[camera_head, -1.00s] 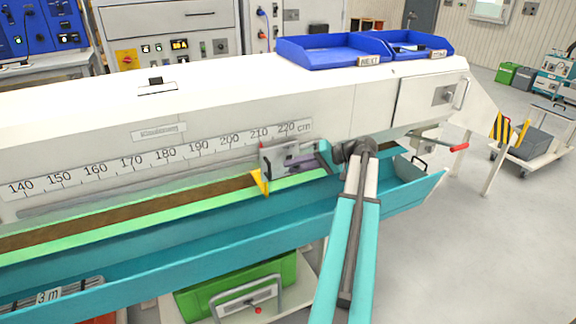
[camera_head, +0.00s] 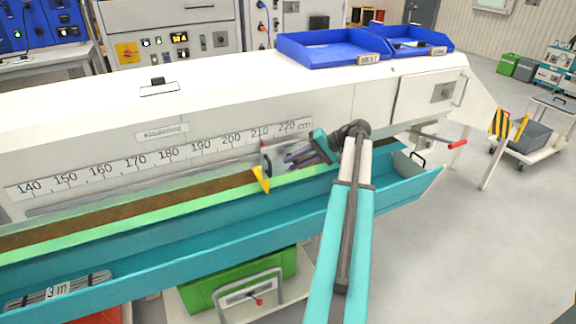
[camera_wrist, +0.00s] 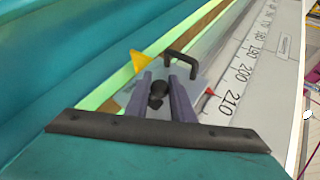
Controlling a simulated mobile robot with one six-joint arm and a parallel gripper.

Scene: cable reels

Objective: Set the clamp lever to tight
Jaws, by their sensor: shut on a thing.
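The carriage (camera_head: 272,161) is a small grey plate with a yellow pointer (camera_head: 261,179), near the 210 mark of the scale (camera_head: 160,159). My gripper (camera_head: 290,158) reaches over it from the right. In the wrist view the purple fingers of my gripper (camera_wrist: 159,88) are on either side of a dark round knob (camera_wrist: 156,90), which looks like the clamp lever's end, and are shut on it. A black bow handle (camera_wrist: 183,57) stands just beyond, and the yellow pointer (camera_wrist: 140,62) is at left. The rest of the lever and any tight or loose marking are hidden or too small to read.
A teal trough (camera_head: 180,238) runs along the front under the rail. Two blue trays (camera_head: 330,52) stand on top of the white housing. A red-tipped handle (camera_head: 457,145) sticks out at right. A small red tip (camera_wrist: 211,91) shows beside the scale in the wrist view.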

